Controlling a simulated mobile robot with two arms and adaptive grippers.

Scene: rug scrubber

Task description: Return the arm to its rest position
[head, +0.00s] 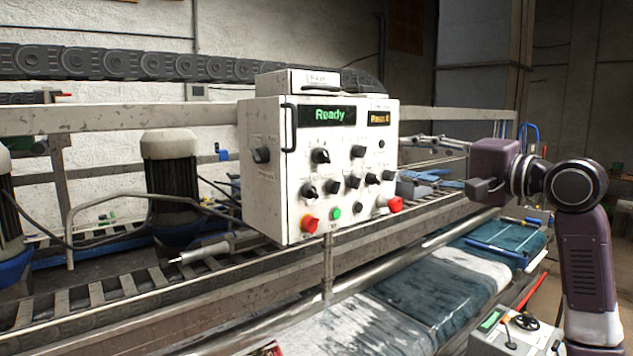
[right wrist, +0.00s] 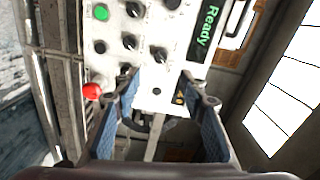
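My right arm (head: 590,240) is raised at the right of the head view, bent at the elbow. My right gripper (head: 478,187) points left towards the white control box (head: 270,180), with a gap of free air between them. In the right wrist view the two blue-padded fingers of the gripper (right wrist: 160,82) are apart with nothing between them. The control box (right wrist: 118,50) shows beyond the fingertips, turned on its side. Its green display (head: 329,115) reads "Ready". My left gripper is not in view.
The box carries several black knobs, a green button (head: 336,213) and red knobs (head: 310,223). A conveyor (head: 120,290) with rails runs behind and below it. A wet blue-white rug (head: 430,290) lies in front. A smaller panel (head: 495,320) with a handwheel stands at lower right.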

